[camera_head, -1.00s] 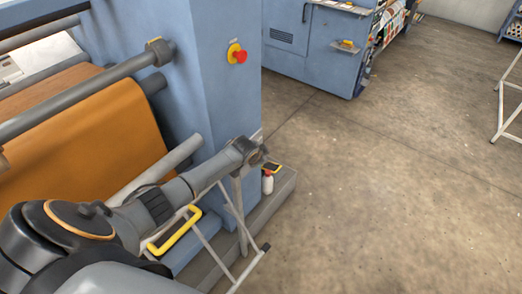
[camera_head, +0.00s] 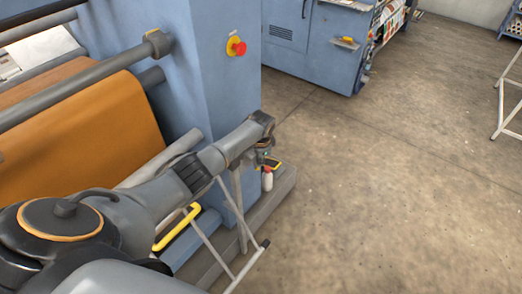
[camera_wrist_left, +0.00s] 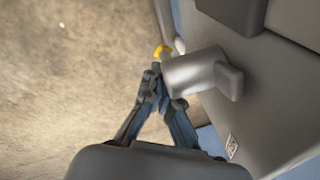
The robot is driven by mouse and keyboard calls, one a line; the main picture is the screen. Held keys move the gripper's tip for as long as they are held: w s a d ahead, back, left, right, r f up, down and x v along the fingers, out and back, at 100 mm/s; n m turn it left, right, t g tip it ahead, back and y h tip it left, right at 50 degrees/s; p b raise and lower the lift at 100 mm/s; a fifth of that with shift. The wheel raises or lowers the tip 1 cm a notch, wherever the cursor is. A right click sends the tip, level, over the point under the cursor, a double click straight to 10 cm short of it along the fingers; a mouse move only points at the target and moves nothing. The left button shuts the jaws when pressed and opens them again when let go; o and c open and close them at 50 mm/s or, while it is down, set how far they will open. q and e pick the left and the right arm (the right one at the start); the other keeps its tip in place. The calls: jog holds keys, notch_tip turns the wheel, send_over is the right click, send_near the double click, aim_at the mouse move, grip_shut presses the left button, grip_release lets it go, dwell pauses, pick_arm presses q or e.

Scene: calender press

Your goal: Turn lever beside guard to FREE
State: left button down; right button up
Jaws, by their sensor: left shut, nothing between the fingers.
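My left gripper (camera_head: 264,152) is at the end of the arm, low beside the blue machine's corner. In the left wrist view its fingers (camera_wrist_left: 157,82) come together, shut and empty. A grey cylinder with a flat paddle-like end (camera_wrist_left: 200,73) lies right by the fingertips; I cannot tell whether they touch, or whether it is the lever. A small yellow piece (camera_wrist_left: 163,51) shows just beyond the fingertips. A pale tube frame with a yellow handle (camera_head: 178,228), possibly the guard, stands below the arm. No FREE marking is readable. My right gripper is out of view.
A red stop button (camera_head: 236,47) is on the blue machine (camera_head: 205,70). A white bottle (camera_head: 267,181) stands on the grey plinth (camera_head: 283,186) below the gripper. Orange sheet (camera_head: 100,125) runs over rollers at left.

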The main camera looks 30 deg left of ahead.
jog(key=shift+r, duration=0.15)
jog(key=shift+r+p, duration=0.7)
jog(key=shift+p, duration=0.15)
